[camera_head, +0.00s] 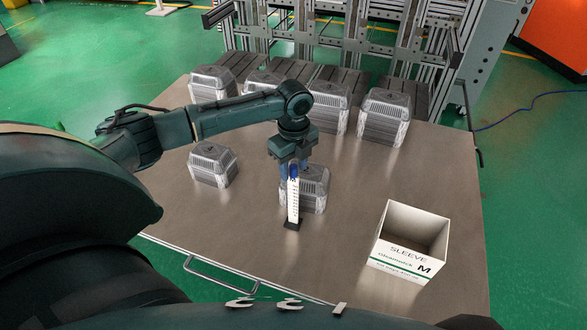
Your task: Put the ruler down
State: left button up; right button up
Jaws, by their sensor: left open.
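The ruler (293,204) is a white strip with dark marks and a blue top end. It looks upright, with a small black piece (292,224) at its lower end, near the middle of the table. My left gripper (293,172) points down at the ruler's top end and is open. I cannot tell whether its fingers touch the ruler. A clear-lidded foil tray (316,190) stands just behind the ruler, partly hidden by it and the gripper. My right gripper is out of view.
More lidded foil trays stand on the brown table (250,255), one at left (212,163) and several along the back, such as the right one (384,117). An open white box marked SLEEVE (409,254) stands at front right. The front-left table area is clear.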

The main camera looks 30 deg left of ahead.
pick_arm(q)
notch_tip(320, 180, up, 11)
jog(key=s+d+f+n+t+h, duration=0.2)
jog(key=s+d+f+n, duration=0.1)
jog(key=d+f, duration=0.55)
jog(key=s+d+f+n+t+h, duration=0.2)
jog(key=s+d+f+n+h, duration=0.1)
jog(key=d+f, duration=0.5)
jog(key=s+d+n+t+h, duration=0.1)
jog(key=s+d+n+t, duration=0.35)
jog(key=s+n, duration=0.2)
jog(key=s+a+r+n+t+y, duration=0.1)
jog(key=s+a+r+n+t, duration=0.1)
jog(key=s+n, duration=0.4)
jog(key=shift+s+a+t+y, duration=0.15)
jog(key=shift+a+t+y, duration=0.3)
jog(key=shift+a, duration=0.2)
